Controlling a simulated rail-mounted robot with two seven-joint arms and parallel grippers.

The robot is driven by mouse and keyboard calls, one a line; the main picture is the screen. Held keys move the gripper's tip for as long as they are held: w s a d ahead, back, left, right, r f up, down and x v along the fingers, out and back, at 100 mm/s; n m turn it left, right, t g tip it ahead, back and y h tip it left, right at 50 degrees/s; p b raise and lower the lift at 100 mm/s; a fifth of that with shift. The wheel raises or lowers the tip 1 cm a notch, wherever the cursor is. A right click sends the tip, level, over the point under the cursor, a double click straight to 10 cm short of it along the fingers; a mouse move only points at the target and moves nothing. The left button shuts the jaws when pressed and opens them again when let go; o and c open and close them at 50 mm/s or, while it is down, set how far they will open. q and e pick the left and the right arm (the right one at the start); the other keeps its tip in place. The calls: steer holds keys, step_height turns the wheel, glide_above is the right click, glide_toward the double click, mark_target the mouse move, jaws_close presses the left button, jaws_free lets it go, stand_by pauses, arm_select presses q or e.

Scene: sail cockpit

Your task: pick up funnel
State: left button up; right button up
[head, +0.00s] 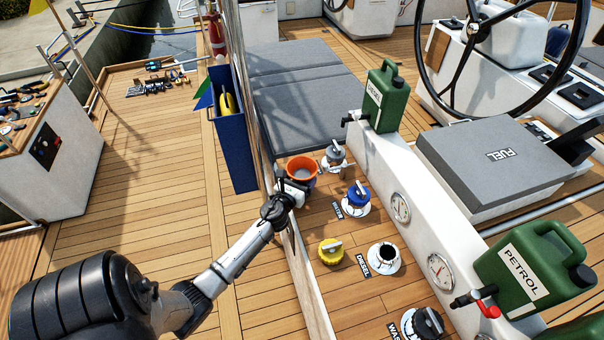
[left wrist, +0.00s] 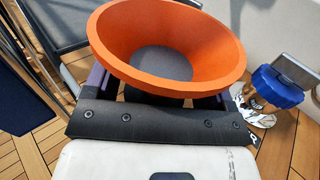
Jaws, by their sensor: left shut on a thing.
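In the left wrist view the funnel (left wrist: 222,68) fills the top middle, a little tilted, between the two fingers of my gripper (left wrist: 155,93). Its lower part is mostly hidden by the gripper. Whether its spout touches the deck cannot be told. My right gripper is not in view.
A blue-capped filler (head: 356,198), an open diesel filler (head: 384,257) and a loose yellow cap (head: 330,251) are nearby. A metal-capped fitting (head: 334,157) stands close behind the funnel. Green cans (head: 386,97) (head: 530,270) sit along the white ledge (head: 400,165).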

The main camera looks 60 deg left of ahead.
mark_target(301, 169)
arm_select(q)
steer(key=shift+c, duration=0.8)
steer(key=shift+r+p, duration=0.35)
steer(key=shift+r, duration=0.15)
step_height(301, 169, up, 4)
steer(key=p, duration=0.2)
steer(key=shift+f+p, duration=0.2)
steer(key=shift+p, duration=0.15)
steer(key=w+d+r+p, duration=0.2)
steer(key=d+r, duration=0.1)
steer(key=w+d+r+p, duration=0.1)
steer(key=d+r+p, duration=0.2)
steer(key=w+d+r+p, duration=0.2)
steer(key=d+r, duration=0.1)
steer(key=d, duration=0.1)
steer(key=shift+w+d+r, duration=0.1)
steer(key=shift+w+r, duration=0.15)
steer(key=shift+w, duration=0.05)
